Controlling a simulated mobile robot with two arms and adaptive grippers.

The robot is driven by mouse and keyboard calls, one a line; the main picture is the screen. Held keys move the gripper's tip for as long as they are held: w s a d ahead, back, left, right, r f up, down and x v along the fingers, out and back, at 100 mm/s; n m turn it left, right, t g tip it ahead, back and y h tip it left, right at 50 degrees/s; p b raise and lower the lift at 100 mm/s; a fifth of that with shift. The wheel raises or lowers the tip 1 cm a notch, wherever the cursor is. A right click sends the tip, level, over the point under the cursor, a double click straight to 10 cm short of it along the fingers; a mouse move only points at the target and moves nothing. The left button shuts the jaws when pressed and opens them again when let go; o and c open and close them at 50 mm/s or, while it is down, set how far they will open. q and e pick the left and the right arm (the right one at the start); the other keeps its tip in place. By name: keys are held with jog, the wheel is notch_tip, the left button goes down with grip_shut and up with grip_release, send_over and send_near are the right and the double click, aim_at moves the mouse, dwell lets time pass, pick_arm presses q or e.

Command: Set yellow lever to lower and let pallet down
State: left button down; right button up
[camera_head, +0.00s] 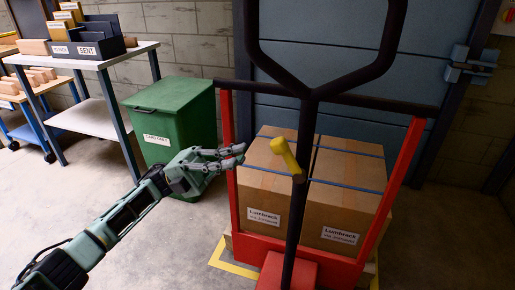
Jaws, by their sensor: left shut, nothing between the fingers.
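The yellow lever (285,157) sticks up and to the left from a pivot on the black upright handle shaft (296,135) of a red-framed pallet truck (399,185). My left gripper (243,154) comes in from the left, shut and empty, with its fingertips left of the lever and apparently short of it. The pallet bears large cardboard boxes (265,190) with blue straps, behind the shaft. The pallet itself is mostly hidden by the truck and boxes. My right gripper is not in view.
A green bin (172,122) stands behind my left gripper. A grey table (128,53) with dark file trays stands at the back left. A blue door (350,60) is behind the truck.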

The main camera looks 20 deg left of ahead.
aim_at(278, 140)
pick_arm(q)
jog(key=x, duration=0.6)
jog(key=shift+d+r, duration=0.1)
jog(key=shift+d, duration=0.05)
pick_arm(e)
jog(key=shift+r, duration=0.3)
pick_arm(q)
jog(key=shift+r+p, duration=0.2)
jog(key=shift+p, duration=0.2)
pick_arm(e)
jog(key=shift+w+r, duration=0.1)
